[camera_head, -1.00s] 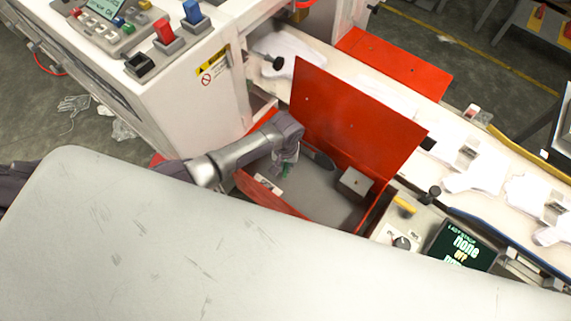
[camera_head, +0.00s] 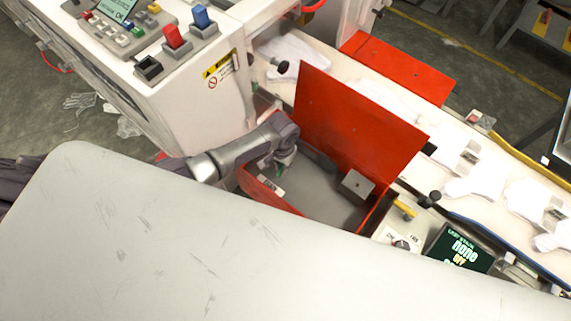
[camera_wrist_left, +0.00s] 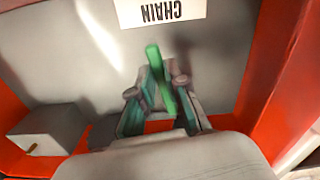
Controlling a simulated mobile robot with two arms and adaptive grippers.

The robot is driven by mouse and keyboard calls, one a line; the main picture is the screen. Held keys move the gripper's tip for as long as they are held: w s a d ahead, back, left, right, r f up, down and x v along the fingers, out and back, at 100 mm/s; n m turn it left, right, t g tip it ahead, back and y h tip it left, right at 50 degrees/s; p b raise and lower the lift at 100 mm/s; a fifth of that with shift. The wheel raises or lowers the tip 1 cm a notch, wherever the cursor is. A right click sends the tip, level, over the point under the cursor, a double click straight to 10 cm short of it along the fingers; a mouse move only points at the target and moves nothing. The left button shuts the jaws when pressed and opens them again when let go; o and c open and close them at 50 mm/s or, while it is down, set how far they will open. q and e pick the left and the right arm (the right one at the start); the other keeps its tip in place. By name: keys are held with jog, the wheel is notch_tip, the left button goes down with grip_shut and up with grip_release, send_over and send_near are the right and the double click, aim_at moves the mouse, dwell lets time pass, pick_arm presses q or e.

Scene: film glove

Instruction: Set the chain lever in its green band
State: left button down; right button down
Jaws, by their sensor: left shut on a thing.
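My left gripper (camera_head: 279,166) reaches down into an open red box (camera_head: 215,0) with a grey floor. In the left wrist view the gripper (camera_wrist_left: 157,90) is shut around the chain lever, which is mostly hidden between the fingers. A green strip (camera_wrist_left: 154,60) stands up between and beyond the fingertips. A red patch (camera_wrist_left: 158,127) shows between the fingers; I cannot tell whether it belongs to the lever. A white CHAIN label (camera_wrist_left: 160,10) lies just beyond. The lever's exact position against the green band cannot be told. My right gripper is not in view.
The raised red lid (camera_head: 350,120) stands behind the gripper. A grey block (camera_head: 356,186) sits in the box, also in the wrist view (camera_wrist_left: 45,130). A display (camera_head: 460,247) is at the right. White gloves (camera_head: 478,180) lie on the conveyor.

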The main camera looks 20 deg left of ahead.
pick_arm(q)
jog(key=shift+w+a+m, duration=0.1)
jog(key=shift+a+m, duration=0.3)
jog(key=shift+m, duration=0.5)
jog(key=c, duration=1.2)
grip_release()
jog(key=shift+o, duration=0.2)
jog(key=shift+r, duration=0.1)
notch_tip(320, 180, up, 12)
